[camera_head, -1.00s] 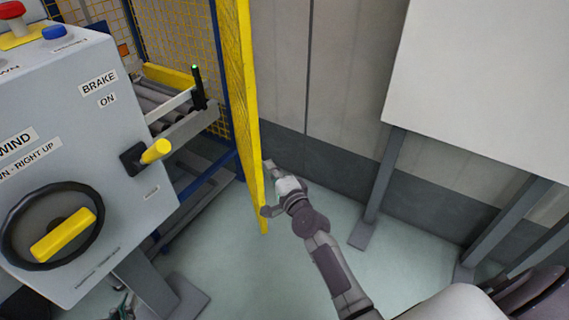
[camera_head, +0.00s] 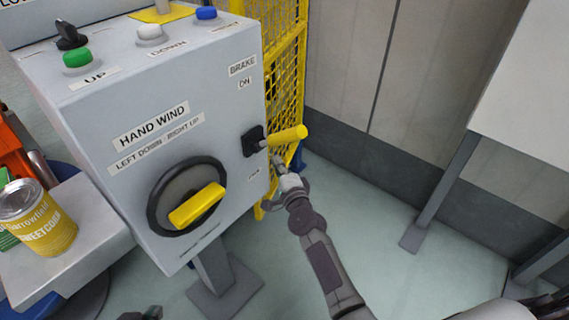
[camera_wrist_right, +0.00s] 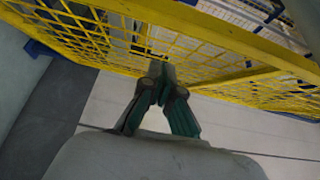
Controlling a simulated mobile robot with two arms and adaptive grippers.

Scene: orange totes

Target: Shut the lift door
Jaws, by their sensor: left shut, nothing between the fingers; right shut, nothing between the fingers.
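The lift door is a yellow mesh panel (camera_head: 287,75), standing upright just behind the right side of the grey control box. Its lower part is partly hidden by the box and my arm. My right gripper (camera_head: 278,168) is shut and empty at the door's lower part, below the yellow brake lever. In the right wrist view the shut fingertips (camera_wrist_right: 160,72) are against or very near the yellow mesh door (camera_wrist_right: 215,40); I cannot tell whether they touch. My left gripper (camera_head: 142,314) only just shows at the bottom edge, shut and empty.
The control box (camera_head: 215,85) carries a handwheel (camera_head: 158,205), buttons and a yellow brake lever (camera_head: 288,137). A sweetcorn can (camera_head: 45,225) stands on a grey surface at the left. A white panel on grey legs (camera_head: 440,190) is at the right. The floor between is clear.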

